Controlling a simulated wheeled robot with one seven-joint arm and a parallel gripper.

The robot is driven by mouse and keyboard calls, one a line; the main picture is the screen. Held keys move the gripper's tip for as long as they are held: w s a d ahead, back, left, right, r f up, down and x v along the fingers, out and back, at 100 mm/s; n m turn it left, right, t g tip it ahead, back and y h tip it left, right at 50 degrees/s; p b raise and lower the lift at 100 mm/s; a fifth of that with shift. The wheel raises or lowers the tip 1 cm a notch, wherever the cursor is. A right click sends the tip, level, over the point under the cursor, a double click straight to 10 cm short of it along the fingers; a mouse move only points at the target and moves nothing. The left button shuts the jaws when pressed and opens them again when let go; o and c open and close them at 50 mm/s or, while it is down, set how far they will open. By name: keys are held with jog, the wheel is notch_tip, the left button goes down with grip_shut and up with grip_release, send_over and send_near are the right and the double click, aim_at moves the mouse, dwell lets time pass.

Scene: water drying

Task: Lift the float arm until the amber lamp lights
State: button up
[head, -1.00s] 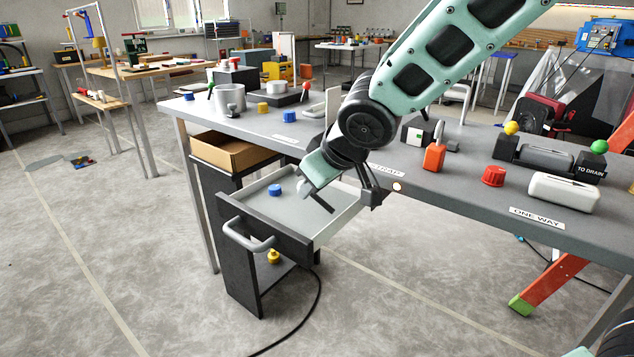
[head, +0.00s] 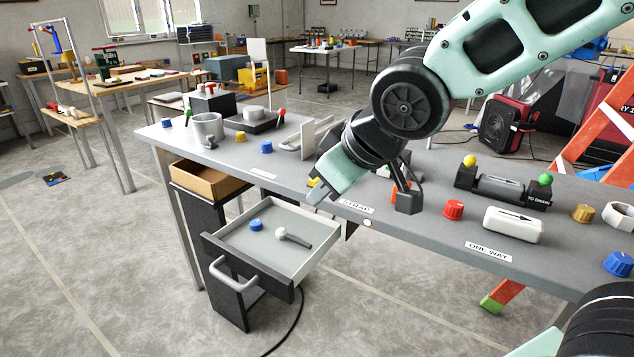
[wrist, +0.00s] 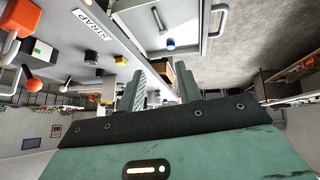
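A rod with a white ball at one end and a dark shaft (head: 294,238) lies in the open drawer (head: 318,262); it may be the float arm, but I cannot be sure. Its white ball (wrist: 157,18) also shows at the top of the wrist view. In the head view my gripper's teal body is above the table's front edge, up and right of the drawer, clear of the rod.
A blue knob (head: 256,225) lies in the drawer beside the rod. On the table stand a grey mug (head: 208,128), a red knob (head: 453,209), a white "ONE WAY" block (head: 513,225) and a "TO DRAIN" fixture (head: 500,187). An orange ladder stands at right.

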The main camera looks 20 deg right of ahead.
jog(key=shift+s+d+r, duration=0.1)
jog(key=shift+s+r, duration=0.2)
jog(key=shift+r, duration=0.1)
jog(key=s+a+f+n+g+h, duration=0.15)
jog(key=s+f+g, duration=0.25)
jog(key=s, duration=0.4)
jog(key=s+a+f+g, duration=0.3)
jog(key=s+f, duration=0.2)
jog(key=s, duration=0.4)
notch_tip(320, 180, up, 14)
jog(key=p, duration=1.3)
jog(key=shift+d+f, duration=0.15)
jog(key=shift+f, duration=0.05)
jog(key=shift+o, duration=1)
jog(key=shift+s+r+p, duration=0.1)
jog(key=shift+p, duration=0.25)
